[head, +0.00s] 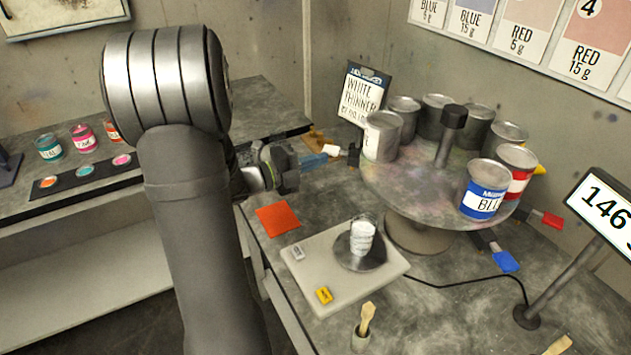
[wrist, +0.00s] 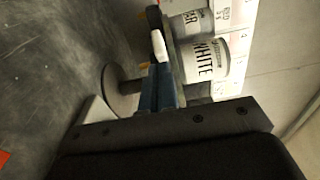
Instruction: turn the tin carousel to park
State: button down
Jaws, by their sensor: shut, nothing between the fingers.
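The tin carousel (head: 440,180) is a round, paint-stained plate on a pedestal, with a dark-topped centre post (head: 452,125). A blue tin (head: 484,192) and a red tin (head: 517,165) stand at its right front. A white tin (head: 382,137) stands at its left; it also shows in the wrist view (wrist: 204,62). Tabs stick out below the plate: blue (head: 506,262), red (head: 552,220), and white (head: 331,149), also in the wrist view (wrist: 158,44). My gripper (head: 322,159) is shut and empty at the carousel's left, its blue fingers close to the white tab. I cannot tell if they touch.
A scale (head: 300,275) with a white cup (head: 362,238) stands in front of the carousel. A white thinner sign (head: 362,97) stands behind.

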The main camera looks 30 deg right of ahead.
jog(key=w+d+m+g, duration=0.1)
jog(key=w+d+g, duration=0.1)
jog(key=w+d, duration=0.2)
jog(key=shift+w+d, duration=0.15)
jog(key=shift+w, duration=0.05)
jog(key=w+a, duration=0.1)
jog(key=a, duration=1.2)
jog(key=s+d, duration=0.1)
jog(key=d, duration=1.1)
jog(key=shift+s+d, duration=0.2)
jog(key=shift+d, duration=0.1)
